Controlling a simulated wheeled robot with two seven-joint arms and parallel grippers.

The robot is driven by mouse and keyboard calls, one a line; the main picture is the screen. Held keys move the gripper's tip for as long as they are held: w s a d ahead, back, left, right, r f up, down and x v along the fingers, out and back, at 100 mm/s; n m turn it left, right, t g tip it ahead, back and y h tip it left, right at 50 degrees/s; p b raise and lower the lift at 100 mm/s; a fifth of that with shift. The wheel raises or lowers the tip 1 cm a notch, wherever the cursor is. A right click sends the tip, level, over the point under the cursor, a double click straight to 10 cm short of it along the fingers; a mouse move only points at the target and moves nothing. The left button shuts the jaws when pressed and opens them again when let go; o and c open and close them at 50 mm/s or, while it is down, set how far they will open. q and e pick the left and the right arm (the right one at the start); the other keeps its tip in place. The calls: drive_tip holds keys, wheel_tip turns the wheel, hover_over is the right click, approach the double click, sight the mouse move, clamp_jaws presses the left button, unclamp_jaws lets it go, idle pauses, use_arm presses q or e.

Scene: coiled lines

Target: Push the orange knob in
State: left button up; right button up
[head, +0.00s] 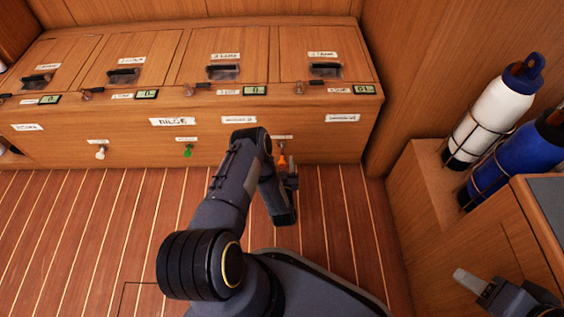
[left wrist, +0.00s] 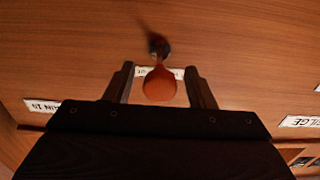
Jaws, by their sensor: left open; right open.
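The orange knob (head: 282,160) stands out on a stem from the front of the wooden bench, partly hidden by my left arm in the head view. In the left wrist view the rounded orange knob (left wrist: 160,86) is near the middle, with its dark stem base on the wood behind. My left gripper (head: 288,174) is at the knob. In the left wrist view its open fingers (left wrist: 160,80) stand either side of the knob, with a gap on both sides. My right gripper (head: 476,284) is open and empty at the lower right, far from the knob.
A green knob (head: 188,151) and a white knob (head: 101,152) are further left on the bench front (head: 60,150). Latched lids and small displays line the bench top. White (head: 490,120) and blue (head: 515,160) bottles stand in racks at right. The striped floor (head: 90,230) is clear.

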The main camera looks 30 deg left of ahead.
sight(282, 157)
use_arm(q)
drive_tip(key=shift+w+a, duration=0.4)
drive_tip(key=shift+w, duration=0.2)
clamp_jaws()
drive_tip(key=shift+x, duration=1.45)
unclamp_jaws()
